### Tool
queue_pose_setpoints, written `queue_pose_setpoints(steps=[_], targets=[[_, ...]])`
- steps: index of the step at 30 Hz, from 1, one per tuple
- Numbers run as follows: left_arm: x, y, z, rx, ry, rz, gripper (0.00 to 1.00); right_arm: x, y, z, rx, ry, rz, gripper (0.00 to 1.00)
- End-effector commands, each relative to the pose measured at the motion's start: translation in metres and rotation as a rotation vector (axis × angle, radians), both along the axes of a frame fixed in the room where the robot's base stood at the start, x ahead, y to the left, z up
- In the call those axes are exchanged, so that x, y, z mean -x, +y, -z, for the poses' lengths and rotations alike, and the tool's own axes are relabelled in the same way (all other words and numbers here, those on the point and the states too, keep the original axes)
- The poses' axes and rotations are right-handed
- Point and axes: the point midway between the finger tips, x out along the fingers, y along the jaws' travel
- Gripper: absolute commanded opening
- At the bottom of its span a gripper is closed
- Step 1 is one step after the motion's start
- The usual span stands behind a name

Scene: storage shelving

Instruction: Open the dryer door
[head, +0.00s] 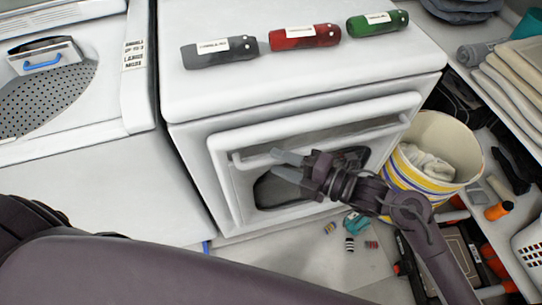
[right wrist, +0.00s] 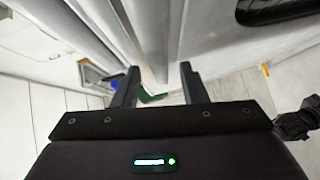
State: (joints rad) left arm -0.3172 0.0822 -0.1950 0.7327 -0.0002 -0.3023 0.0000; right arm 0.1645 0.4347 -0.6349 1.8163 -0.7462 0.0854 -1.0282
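The white dryer (head: 300,75) stands in the middle of the head view. Its door (head: 228,190) is on the front face, looks shut, and has a dark window (head: 285,190) partly hidden by my right arm. A pale horizontal bar (head: 255,158) crosses the upper part of the door. My right gripper (head: 285,165) is in front of the door near this bar, fingers pointing left. In the right wrist view, its fingers (right wrist: 158,85) are apart, with white edges of the dryer front beyond and between them. Contact cannot be told. My left arm crosses the lower left; its gripper is out of view.
Grey (head: 220,52), red (head: 305,37) and green (head: 377,23) bottles lie on the dryer. A striped basket (head: 440,140) holding cloth stands close to its right side. A washer (head: 60,110) is at left. Small items (head: 350,243) lie on the floor in front.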

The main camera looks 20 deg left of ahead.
Motion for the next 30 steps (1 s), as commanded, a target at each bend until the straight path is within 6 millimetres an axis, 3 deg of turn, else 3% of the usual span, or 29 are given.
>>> queue_pose_setpoints(steps=[6,16,25,30], targets=[[0.005,0.001,0.000,-0.001,0.002,0.001,0.36,-0.005,0.024,0.003,-0.001,0.001,0.001,0.39],[0.006,0.001,0.000,0.000,0.004,0.001,0.36,-0.005,0.028,0.004,0.000,0.000,0.001,0.39],[0.006,0.001,0.000,0.000,0.003,0.001,0.36,-0.005,0.028,0.004,0.000,0.001,0.001,0.00],[0.006,0.001,0.000,-0.001,0.003,0.000,0.36,-0.005,0.028,0.004,0.001,0.001,0.001,0.00]])
